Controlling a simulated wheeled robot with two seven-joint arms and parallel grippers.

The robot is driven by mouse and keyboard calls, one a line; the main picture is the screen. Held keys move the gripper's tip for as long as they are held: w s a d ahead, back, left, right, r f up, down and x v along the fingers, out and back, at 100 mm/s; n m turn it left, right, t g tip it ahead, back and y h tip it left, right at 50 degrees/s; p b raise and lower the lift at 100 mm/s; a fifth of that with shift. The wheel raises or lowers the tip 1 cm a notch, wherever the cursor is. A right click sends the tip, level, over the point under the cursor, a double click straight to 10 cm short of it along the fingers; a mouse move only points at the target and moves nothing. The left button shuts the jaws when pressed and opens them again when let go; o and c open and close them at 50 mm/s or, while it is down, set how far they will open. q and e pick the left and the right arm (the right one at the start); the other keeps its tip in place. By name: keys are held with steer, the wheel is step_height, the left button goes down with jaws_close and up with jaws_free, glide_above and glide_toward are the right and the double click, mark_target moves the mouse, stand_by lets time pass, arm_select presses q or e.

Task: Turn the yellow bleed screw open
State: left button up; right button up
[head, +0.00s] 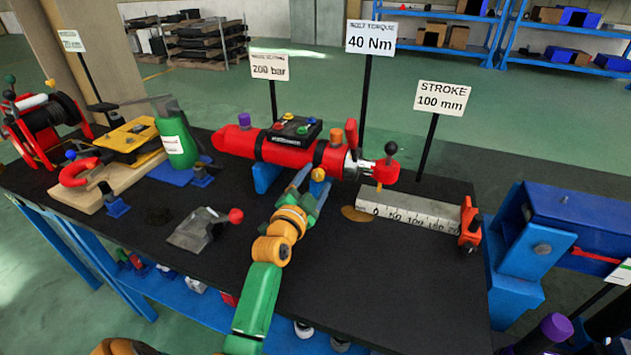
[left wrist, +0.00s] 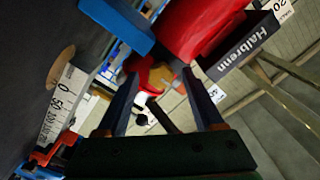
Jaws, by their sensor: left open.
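A red hydraulic cylinder (head: 270,146) lies across the middle of the table on a blue support. A small yellow knob (head: 318,174), which looks like the bleed screw, shows just below the cylinder's near side. My left gripper (head: 307,180) reaches up from the front, with its fingers close to this knob and below the cylinder. In the left wrist view, the gripper (left wrist: 162,92) is open, its two fingers apart and pointing towards the red cylinder (left wrist: 190,25). I cannot tell whether the knob is between the fingers. My right gripper is not in view.
A black valve box (head: 290,132) with coloured knobs sits on the cylinder. A white scale (head: 408,213) with an orange clamp (head: 470,225) lies to the right. A grey block (head: 200,232) with a red-knobbed lever lies left of my arm. The front right of the table is clear.

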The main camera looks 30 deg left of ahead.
arm_select(q)
steer(key=shift+s+r, duration=0.15)
steer(key=shift+c, duration=0.9)
jaws_close()
